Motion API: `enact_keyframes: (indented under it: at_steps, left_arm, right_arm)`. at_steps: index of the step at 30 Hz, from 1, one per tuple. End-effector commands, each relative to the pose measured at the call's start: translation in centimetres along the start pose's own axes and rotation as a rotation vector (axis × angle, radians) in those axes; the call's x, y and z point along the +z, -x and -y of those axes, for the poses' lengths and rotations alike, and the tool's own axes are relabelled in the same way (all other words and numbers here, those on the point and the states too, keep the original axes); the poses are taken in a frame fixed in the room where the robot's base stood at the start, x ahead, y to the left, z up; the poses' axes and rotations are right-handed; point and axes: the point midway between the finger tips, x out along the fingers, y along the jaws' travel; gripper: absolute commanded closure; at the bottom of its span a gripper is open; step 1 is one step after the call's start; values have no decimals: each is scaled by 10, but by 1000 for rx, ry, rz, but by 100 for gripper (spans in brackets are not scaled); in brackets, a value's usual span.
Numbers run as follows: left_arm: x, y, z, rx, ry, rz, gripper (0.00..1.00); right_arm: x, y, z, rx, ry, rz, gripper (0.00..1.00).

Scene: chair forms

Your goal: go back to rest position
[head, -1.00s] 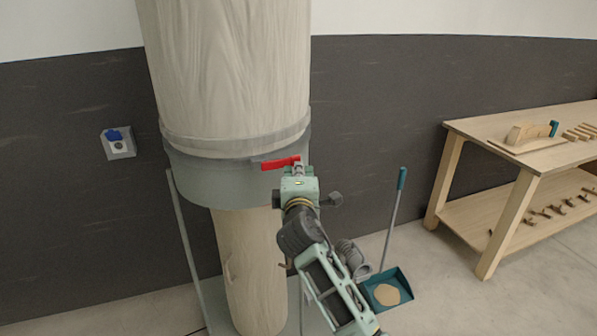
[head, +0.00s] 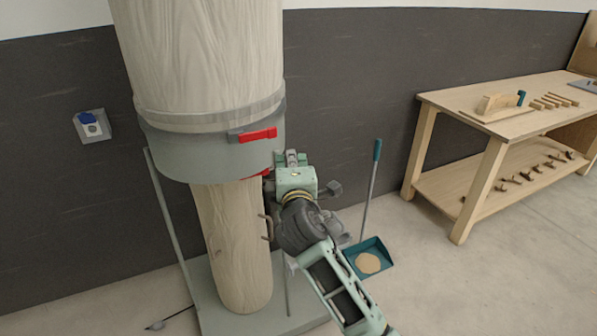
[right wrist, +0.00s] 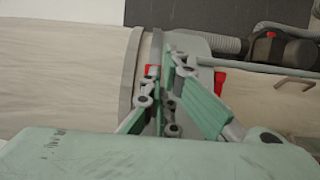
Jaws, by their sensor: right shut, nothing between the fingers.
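My right gripper (head: 290,155) is shut and empty. In the head view it is in front of the dust collector (head: 205,155), at the right edge of its grey band. A red lever (head: 257,134) on the band is up and left of the fingertips, apart from them in the picture. A second red part (head: 263,172) shows lower, partly hidden by the gripper. In the right wrist view the green fingers (right wrist: 172,92) lie across the grey band, with red parts (right wrist: 219,83) showing on both sides. My left gripper is not in view.
A dustpan (head: 367,258) with sawdust stands on the floor right of my right arm. A workbench (head: 437,100) with wooden pieces and tools is farther right. A wall socket (head: 92,126) is at the left. The floor before the bench is clear.

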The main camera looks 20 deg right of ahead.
Motion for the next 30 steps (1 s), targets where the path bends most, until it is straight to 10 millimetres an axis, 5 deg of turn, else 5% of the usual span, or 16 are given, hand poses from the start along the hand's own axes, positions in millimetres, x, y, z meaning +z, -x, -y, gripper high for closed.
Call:
enact_keyframes:
  at_steps: [5,17,20,23,30]
  left_arm:
    - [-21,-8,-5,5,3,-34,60]
    - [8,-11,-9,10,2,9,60]
    - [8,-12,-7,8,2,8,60]
    - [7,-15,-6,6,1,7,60]
    - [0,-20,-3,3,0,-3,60]
  right_arm:
    - [9,25,2,-1,-1,-1,100]
    - [12,38,12,-20,-5,-6,100]
    - [8,34,48,-79,-23,-21,100]
    - [2,31,113,-184,-63,-42,100]
    - [0,61,296,-483,-212,-52,100]
